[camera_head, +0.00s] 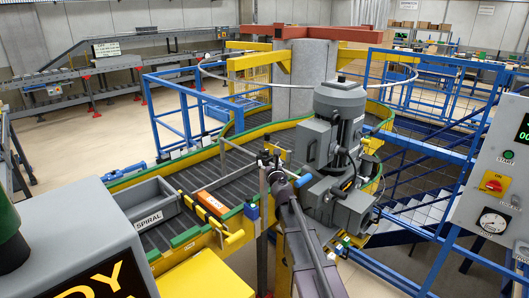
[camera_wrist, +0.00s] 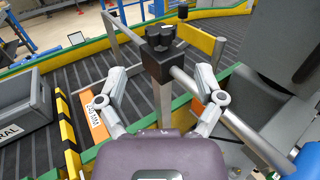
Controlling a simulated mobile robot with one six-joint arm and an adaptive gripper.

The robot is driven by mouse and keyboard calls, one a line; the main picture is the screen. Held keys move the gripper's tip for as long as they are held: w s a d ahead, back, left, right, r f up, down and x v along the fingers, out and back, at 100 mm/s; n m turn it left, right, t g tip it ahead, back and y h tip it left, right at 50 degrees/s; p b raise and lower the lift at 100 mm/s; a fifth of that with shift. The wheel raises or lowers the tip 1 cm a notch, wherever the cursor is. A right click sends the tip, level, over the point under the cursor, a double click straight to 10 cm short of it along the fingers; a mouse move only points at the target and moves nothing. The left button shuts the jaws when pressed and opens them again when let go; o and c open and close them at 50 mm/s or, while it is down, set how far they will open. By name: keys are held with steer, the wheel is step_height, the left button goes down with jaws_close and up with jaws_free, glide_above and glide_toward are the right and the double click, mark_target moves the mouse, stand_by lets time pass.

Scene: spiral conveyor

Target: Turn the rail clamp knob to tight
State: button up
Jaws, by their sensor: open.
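The rail clamp's black lobed knob (camera_wrist: 165,35) sits on top of a dark clamp block (camera_wrist: 158,68) in the wrist view. The block joins a grey upright post (camera_wrist: 164,103) and a grey guide rail (camera_wrist: 250,136) that slopes down to the right. The clamp also shows small in the head view (camera_head: 265,158), beside the conveyor's edge. My gripper (camera_wrist: 160,76) is open, with one finger either side of the post and the clamp block. The knob lies beyond the fingertips in the picture. Touch between fingers and clamp cannot be made out. I cannot read the knob's setting.
An orange box (camera_head: 212,201) and a grey tote marked SPIRAL (camera_head: 150,205) are on the dark conveyor (camera_head: 235,160) left of the clamp. Yellow-and-black bars (camera_wrist: 66,125) stand between them in the wrist view. A control panel (camera_head: 497,190) is at the far right.

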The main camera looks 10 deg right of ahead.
mark_target(266, 152)
steer(key=w, duration=0.9)
steer(key=shift+w+a, duration=0.2)
steer(key=shift+w, duration=0.1)
steer(key=c, duration=1.2)
steer(key=shift+o, duration=0.2)
steer(key=shift+d, duration=0.15)
